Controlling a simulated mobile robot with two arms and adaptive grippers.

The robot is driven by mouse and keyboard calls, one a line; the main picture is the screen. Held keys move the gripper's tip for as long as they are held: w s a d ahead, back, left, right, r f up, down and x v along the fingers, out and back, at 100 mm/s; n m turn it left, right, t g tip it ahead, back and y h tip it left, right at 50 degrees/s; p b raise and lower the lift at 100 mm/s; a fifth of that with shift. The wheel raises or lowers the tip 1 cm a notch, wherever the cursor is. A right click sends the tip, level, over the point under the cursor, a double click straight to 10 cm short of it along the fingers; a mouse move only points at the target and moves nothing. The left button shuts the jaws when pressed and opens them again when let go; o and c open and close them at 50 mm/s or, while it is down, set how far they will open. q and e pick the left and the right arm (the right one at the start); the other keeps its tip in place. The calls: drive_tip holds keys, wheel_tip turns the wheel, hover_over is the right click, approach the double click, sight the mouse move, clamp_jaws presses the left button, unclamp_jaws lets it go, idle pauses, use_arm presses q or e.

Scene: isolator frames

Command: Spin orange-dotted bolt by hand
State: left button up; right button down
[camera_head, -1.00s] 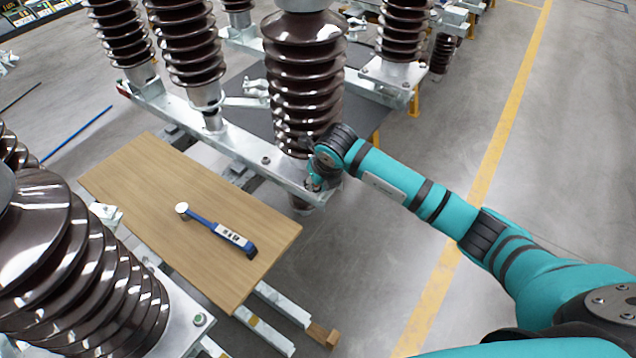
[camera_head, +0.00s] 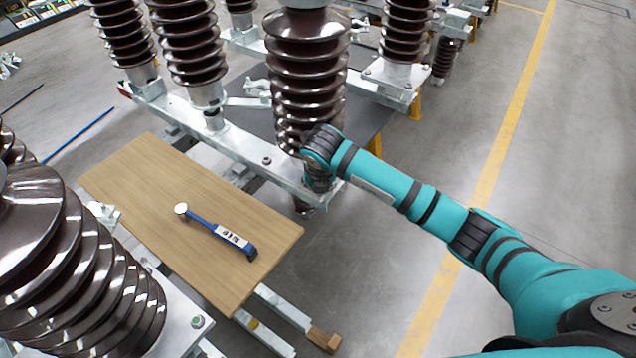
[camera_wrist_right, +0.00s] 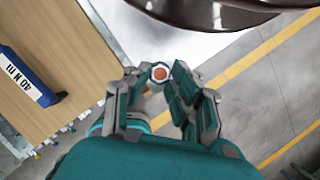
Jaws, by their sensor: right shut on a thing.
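The orange-dotted bolt (camera_wrist_right: 160,73) shows in the right wrist view, its hex head carrying a round orange mark. It sits near the end of the metal beam (camera_wrist_right: 128,35), under the rim of a brown insulator (camera_wrist_right: 205,14). My right gripper (camera_wrist_right: 157,78) is shut on the bolt, one finger on each side of its head. In the head view my right gripper (camera_head: 318,182) is at the right end of the beam (camera_head: 235,145), at the insulator's foot; the bolt is hidden there. My left gripper is not in view.
A wooden board (camera_head: 140,185) lies across the rails left of my arm. A blue torque wrench (camera_head: 215,231) rests on it. Brown ribbed insulators (camera_head: 305,75) stand close by, with a large one (camera_head: 75,265) at lower left. The floor at right is clear.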

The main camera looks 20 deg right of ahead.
drive_tip(key=c, duration=1.2)
unclamp_jaws()
drive_tip(key=shift+r, duration=0.1)
drive_tip(key=v, duration=1.2)
